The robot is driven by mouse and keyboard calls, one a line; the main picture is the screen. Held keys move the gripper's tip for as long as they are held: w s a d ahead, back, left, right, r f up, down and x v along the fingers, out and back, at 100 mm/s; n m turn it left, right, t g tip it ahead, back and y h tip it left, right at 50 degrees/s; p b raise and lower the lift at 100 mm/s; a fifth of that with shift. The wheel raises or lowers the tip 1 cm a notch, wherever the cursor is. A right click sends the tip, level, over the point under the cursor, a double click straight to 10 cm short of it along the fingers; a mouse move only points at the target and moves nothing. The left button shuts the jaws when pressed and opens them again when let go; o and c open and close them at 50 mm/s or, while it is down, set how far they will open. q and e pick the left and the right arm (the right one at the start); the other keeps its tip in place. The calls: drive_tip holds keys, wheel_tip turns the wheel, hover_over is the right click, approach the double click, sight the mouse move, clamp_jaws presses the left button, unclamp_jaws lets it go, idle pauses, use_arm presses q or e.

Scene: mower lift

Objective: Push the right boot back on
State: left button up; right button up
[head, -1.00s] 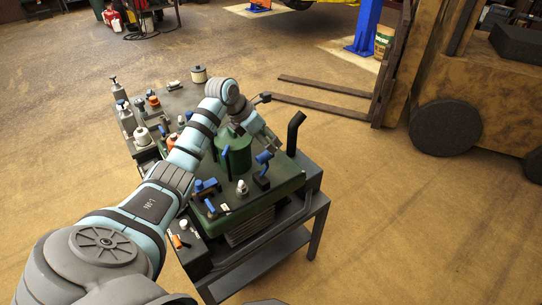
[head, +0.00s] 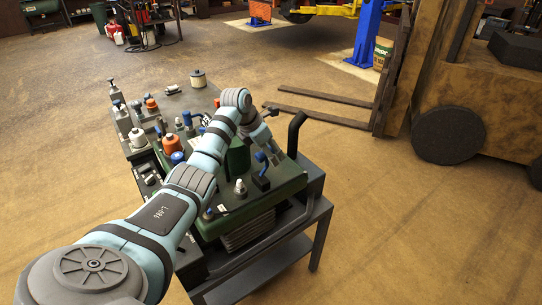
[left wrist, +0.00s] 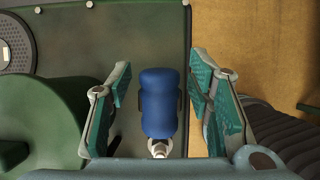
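A blue boot (left wrist: 158,103) stands between the fingers of my left gripper (left wrist: 161,82) in the left wrist view. Both fingers are spread, with a visible gap on each side of the boot. A white and metal tip (left wrist: 160,147) shows at the boot's lower end; I cannot tell how far the boot sits on it. In the head view the blue boot (head: 261,157) is on the right part of the green engine (head: 262,195), just below my left gripper (head: 268,143). My left arm hides part of the engine's left side. My right gripper is not in view.
A green cylinder (head: 238,158) stands close left of the boot, and a dark upright pipe (head: 296,133) close right. Bottles and small parts crowd the left of the dark cart (head: 318,212). A forklift (head: 450,100) stands at the right.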

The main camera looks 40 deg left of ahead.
use_arm(q)
drive_tip(key=c, duration=0.7)
